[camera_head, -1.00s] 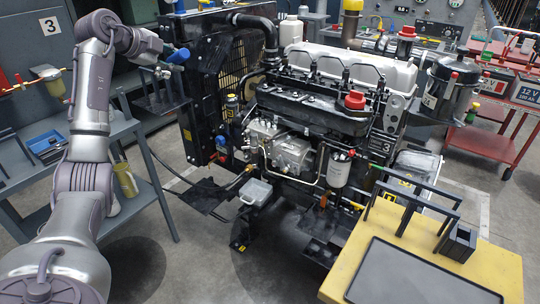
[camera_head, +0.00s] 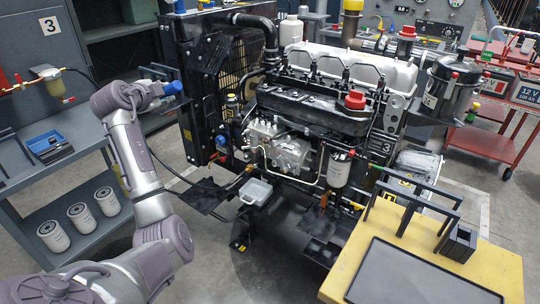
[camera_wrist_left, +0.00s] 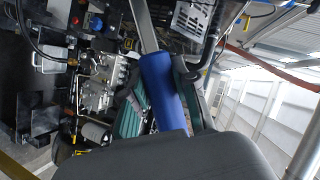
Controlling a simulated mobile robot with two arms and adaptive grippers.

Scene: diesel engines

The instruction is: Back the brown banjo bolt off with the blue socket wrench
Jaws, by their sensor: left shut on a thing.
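My left gripper (camera_head: 160,88) is at the left of the head view, in front of the radiator side of the engine and apart from the injection pump. It is shut on the blue socket wrench (camera_head: 173,87). In the left wrist view the wrench's blue handle (camera_wrist_left: 163,92) lies between the green-padded fingers (camera_wrist_left: 160,102), and its metal shank runs up out of the picture. The wrench's socket end is not seen. I cannot make out the brown banjo bolt in either view. My right gripper is not in view.
The engine's injection pump (camera_head: 290,155) and white fuel filter (camera_head: 340,168) face me. A grey tray (camera_head: 256,192) sits below the pump. A yellow table (camera_head: 490,270) with a black mat stands front right. A shelf (camera_head: 35,195) at left carries several white filters.

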